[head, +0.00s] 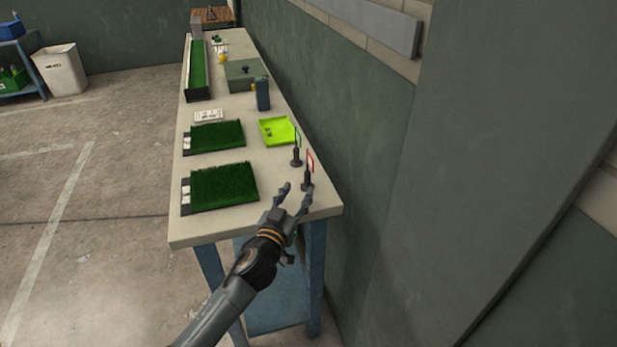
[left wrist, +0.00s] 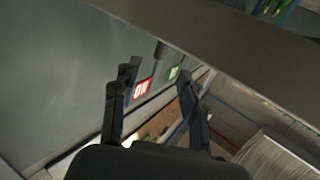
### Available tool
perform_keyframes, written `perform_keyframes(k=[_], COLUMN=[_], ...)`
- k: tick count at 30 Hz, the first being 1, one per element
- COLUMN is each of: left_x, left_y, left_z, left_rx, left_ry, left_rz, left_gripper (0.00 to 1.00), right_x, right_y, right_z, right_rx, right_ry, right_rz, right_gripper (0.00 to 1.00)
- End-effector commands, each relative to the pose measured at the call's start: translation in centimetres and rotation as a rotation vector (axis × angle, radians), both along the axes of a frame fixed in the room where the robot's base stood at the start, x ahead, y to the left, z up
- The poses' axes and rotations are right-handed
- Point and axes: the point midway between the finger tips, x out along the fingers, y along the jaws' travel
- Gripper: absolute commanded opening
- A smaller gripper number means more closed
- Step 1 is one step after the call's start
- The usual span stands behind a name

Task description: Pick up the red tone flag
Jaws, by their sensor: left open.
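The red tone flag (head: 310,162) stands upright on a dark post and base near the right edge of the table's near end. In the left wrist view, the red flag (left wrist: 142,89) has white lettering and appears between the fingers, near one of them. My left gripper (head: 297,190) is open and empty, with its fingertips close to the flag's dark base in the head view. Whether they touch it I cannot tell. A similar green flag (head: 298,138) stands just behind; it also shows in the left wrist view (left wrist: 174,72). My right gripper is not in view.
Two turf samples (head: 222,186) (head: 216,137) lie in trays left of the flags. A lime-green tray (head: 275,130) and a blue-grey upright item (head: 262,94) stand farther back. The wall (head: 345,150) runs close along the table's right side. The near strip of tabletop (head: 215,225) is clear.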

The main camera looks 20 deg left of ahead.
Motion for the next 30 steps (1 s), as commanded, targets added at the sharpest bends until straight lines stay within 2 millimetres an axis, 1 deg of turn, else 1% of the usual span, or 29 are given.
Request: perform_keyframes(k=[1,3,6,8,11,15,19,23,29,30], left_x=[1.0,1.9,2.7,3.0,4.0,6.3,7.9,8.5,8.5,8.4], left_y=[0.0,0.0,-0.1,-0.1,-0.1,-0.3,-0.3,-0.3,-0.3,-0.3], left_z=[0.1,0.1,0.0,0.0,0.0,0.1,0.0,0.0,0.0,0.0], left_rx=[0.001,0.001,0.0,0.001,0.0,0.0,0.0,0.0,0.0,0.0], left_ry=[-0.001,-0.001,0.0,0.001,0.0,-0.001,0.0,0.001,0.001,0.001], left_rz=[0.0,0.001,0.001,0.001,0.001,0.001,0.001,0.0,0.0,0.0], left_gripper=[0.43,0.43,0.43,0.43,0.43,0.43,0.43,0.43,0.43,0.35], right_x=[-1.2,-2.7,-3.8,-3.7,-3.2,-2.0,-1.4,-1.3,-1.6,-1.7], right_y=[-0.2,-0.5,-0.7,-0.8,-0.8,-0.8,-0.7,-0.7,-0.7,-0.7], right_z=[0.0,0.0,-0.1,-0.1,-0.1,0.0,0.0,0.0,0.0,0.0], right_rx=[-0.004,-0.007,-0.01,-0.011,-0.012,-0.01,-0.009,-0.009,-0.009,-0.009], right_ry=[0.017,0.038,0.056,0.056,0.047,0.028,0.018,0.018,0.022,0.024], right_rz=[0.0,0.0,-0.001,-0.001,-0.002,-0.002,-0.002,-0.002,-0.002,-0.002], right_gripper=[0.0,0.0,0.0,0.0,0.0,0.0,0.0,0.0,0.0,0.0])
